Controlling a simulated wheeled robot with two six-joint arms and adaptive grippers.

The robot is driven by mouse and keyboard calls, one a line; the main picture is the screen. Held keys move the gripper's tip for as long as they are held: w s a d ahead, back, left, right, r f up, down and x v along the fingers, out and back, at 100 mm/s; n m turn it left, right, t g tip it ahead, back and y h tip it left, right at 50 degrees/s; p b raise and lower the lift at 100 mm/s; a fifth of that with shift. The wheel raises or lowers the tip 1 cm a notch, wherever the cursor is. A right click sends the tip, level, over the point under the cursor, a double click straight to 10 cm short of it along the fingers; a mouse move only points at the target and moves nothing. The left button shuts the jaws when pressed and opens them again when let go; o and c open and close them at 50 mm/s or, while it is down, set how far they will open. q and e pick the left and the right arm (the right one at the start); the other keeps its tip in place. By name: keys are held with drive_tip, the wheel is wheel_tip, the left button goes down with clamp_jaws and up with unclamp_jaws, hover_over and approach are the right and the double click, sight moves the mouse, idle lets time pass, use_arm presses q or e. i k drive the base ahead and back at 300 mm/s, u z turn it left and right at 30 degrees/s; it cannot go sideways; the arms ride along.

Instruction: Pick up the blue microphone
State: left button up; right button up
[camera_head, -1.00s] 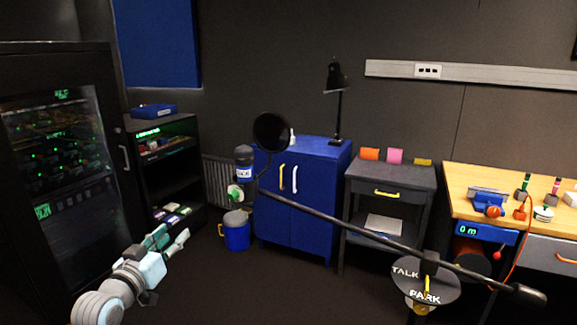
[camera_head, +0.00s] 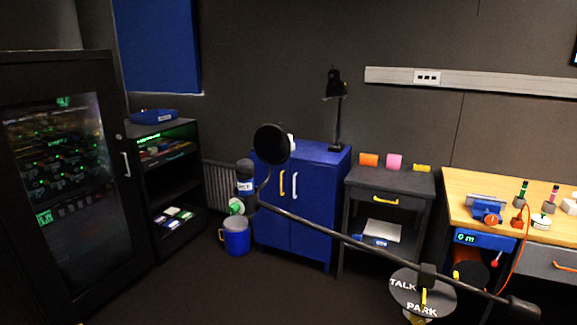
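The microphone (camera_head: 245,178) hangs at the left end of a long black boom arm (camera_head: 350,241). It has a dark grey head and a blue band with a pale label. A round black pop filter (camera_head: 271,144) stands just right of and above it. A green and white round part (camera_head: 236,206) shows just below the microphone; I cannot tell whether it is joined to it. Neither of my grippers is in view, and nothing is seen touching the microphone.
A blue bucket (camera_head: 236,238) stands on the floor below the microphone. A blue cabinet (camera_head: 322,200) is behind the boom. A TALK/PARK disc (camera_head: 405,290) sits under its right part. A glass-door rack (camera_head: 62,200) stands left. The floor at front left is clear.

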sight(244, 167)
drive_tip(key=z, duration=1.85)
drive_tip(key=i, duration=0.9)
drive_tip(key=u, duration=1.7)
